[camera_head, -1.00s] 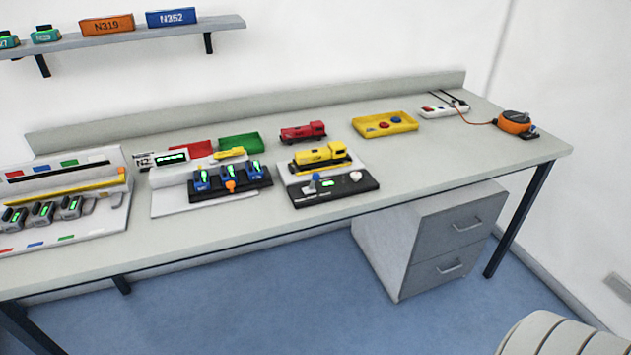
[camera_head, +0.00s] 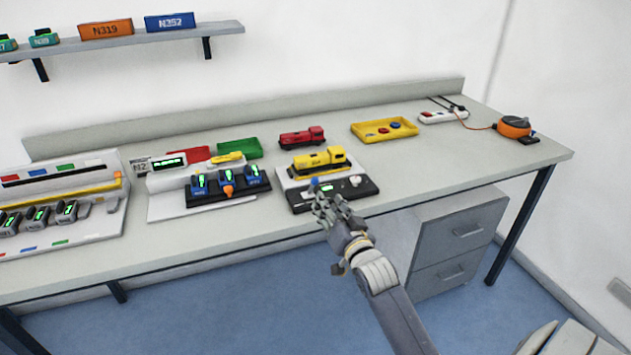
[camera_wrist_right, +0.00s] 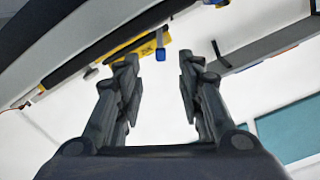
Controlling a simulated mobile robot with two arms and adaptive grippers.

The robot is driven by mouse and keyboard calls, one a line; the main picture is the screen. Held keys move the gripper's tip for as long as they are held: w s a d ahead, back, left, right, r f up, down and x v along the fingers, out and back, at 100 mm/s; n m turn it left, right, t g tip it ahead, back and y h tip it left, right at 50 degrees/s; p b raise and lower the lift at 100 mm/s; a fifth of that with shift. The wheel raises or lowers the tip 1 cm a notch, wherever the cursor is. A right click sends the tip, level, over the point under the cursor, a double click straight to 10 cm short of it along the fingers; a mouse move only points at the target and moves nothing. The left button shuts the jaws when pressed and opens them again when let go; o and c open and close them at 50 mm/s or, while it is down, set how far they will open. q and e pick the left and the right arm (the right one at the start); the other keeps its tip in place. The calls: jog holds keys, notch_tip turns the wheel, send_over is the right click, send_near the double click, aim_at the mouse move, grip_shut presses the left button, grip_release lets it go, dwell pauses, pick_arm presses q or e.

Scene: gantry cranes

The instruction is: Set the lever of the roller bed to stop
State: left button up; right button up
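The roller bed (camera_head: 367,189) is a black-fronted unit with a light top, a small green display and a white knob (camera_head: 356,181). A yellow locomotive (camera_head: 318,160) stands on it. Its blue-tipped lever (camera_head: 314,182) is at the front left. My right gripper (camera_head: 324,204) is just in front of the lever and hides part of the unit's front. In the right wrist view the gripper (camera_wrist_right: 157,80) has its fingers apart with nothing between them. A small blue piece (camera_wrist_right: 160,54), probably the lever tip, shows beyond the fingertips. The lever's marking cannot be read. My left gripper is not in view.
A white unit with blue handles (camera_head: 228,180) stands left of the roller bed. A red locomotive (camera_head: 302,136) and a yellow tray (camera_head: 357,131) are behind. A power strip (camera_head: 443,117) and an orange device (camera_head: 514,126) are at the right. The tabletop right of the bed is clear.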

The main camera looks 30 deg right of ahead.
aim_at(316, 182)
jog(key=x, duration=1.1)
jog(key=shift+d+r+p, duration=0.2)
jog(key=shift+r+p, duration=0.1)
jog(key=shift+r, duration=0.05)
grip_shut()
